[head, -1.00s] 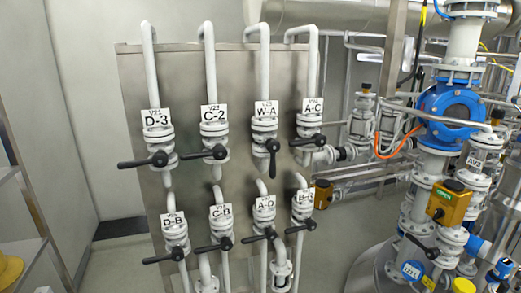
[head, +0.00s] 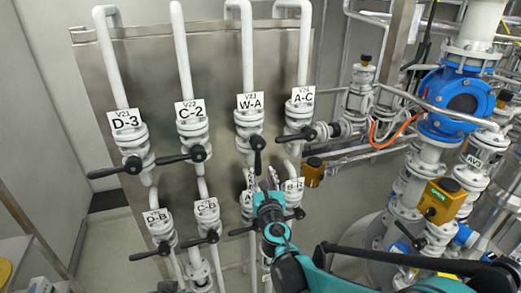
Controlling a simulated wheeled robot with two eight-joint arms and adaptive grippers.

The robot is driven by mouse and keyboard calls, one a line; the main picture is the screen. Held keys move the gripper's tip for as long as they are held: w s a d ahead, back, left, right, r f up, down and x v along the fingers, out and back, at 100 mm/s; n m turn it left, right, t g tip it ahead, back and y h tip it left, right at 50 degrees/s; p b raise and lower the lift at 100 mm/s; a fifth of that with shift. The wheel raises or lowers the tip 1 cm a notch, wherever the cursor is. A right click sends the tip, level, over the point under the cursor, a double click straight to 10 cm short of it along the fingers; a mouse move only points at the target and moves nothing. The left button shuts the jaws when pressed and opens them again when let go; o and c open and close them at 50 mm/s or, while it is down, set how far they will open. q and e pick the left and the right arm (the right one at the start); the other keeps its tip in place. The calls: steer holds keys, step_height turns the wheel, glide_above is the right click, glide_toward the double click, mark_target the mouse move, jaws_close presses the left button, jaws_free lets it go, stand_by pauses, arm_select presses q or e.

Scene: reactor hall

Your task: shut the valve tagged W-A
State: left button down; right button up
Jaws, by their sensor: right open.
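The valve tagged W-A (head: 249,122) is in the upper row of the panel, third from the left. Its black lever (head: 258,155) hangs straight down, in line with the pipe. My right gripper (head: 271,182) is open and empty. In the picture it is just below the W-A lever, with a small gap between them. It covers part of the lower valve under W-A and most of that valve's tag. My left gripper is not in view.
D-3 (head: 128,138) is at the upper left. Below are D-B (head: 160,232) and C-B (head: 208,220). A blue valve body (head: 458,103) with pipework crowds the right side.

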mark_target(259, 163)
steer(key=shift+w+a, duration=0.25)
steer(key=shift+w+a+r+b, duration=0.1)
steer(key=shift+w+a+b, duration=0.15)
steer(key=shift+w, duration=1.55)
steer(key=shift+w+a+b, duration=0.1)
steer(key=shift+w+b, duration=0.1)
steer(key=shift+w, duration=1.55)
steer(key=shift+c, duration=0.3)
jaws_close()
